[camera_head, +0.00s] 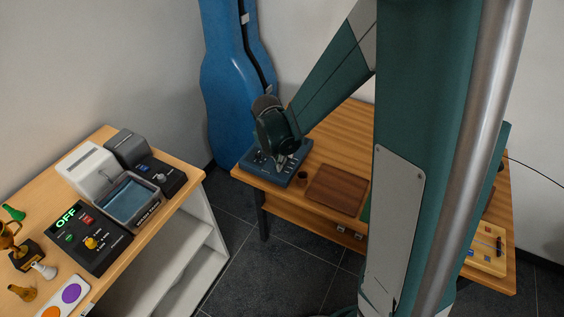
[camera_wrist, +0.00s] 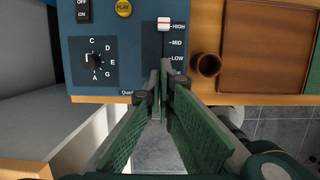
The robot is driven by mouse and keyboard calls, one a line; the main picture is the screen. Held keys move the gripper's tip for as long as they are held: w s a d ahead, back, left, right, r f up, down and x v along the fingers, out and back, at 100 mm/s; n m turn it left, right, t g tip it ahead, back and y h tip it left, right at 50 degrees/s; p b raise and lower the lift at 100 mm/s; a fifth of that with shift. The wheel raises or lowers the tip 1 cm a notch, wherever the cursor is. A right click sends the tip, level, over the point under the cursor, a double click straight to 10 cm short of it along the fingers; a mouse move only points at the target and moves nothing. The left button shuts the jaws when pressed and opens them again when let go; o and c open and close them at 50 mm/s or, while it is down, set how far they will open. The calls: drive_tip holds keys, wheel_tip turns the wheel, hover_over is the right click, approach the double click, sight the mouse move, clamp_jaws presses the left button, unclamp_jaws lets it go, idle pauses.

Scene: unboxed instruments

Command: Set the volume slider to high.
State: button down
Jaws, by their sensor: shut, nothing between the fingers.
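The volume slider is on the blue panel of a device (camera_wrist: 140,80), with HIGH, MID and LOW marked beside its track. The white and red slider knob (camera_wrist: 164,24) stands at the top of the track, level with the HIGH mark. My gripper (camera_wrist: 166,66) is shut and empty, its tips over the lower end of the track near LOW and apart from the knob. In the head view, my gripper (camera_head: 282,158) is at the blue device (camera_head: 290,176) on the wooden table; the slider is too small to tell there.
The panel also has an OFF/ON switch (camera_wrist: 83,10), a yellow PLAY button (camera_wrist: 123,8) and a lettered dial (camera_wrist: 93,62). A small brown cup (camera_wrist: 207,66) and a brown wooden tray (camera_wrist: 265,50) stand to the right. Another table (camera_head: 180,190) holds more instruments.

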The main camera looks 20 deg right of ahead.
drive_tip(key=p+v, duration=0.1)
drive_tip(key=v, duration=0.6)
drive_tip(key=shift+r, duration=0.4)
drive_tip(key=shift+a, duration=0.1)
drive_tip(key=shift+s, duration=0.1)
drive_tip(key=s+d+r+m+t+y, duration=0.1)
drive_tip(key=s+r+m+t, duration=0.1)
drive_tip(key=s+r+m, duration=0.6)
drive_tip(key=s+d+r+m+t+y, duration=0.1)
drive_tip(key=s+r+m+t, duration=0.2)
drive_tip(key=s+r+m, duration=0.6)
drive_tip(key=shift+s+d+r+m, duration=0.25)
drive_tip(key=shift+s+m, duration=2.1)
drive_tip(key=shift+m, duration=2.65)
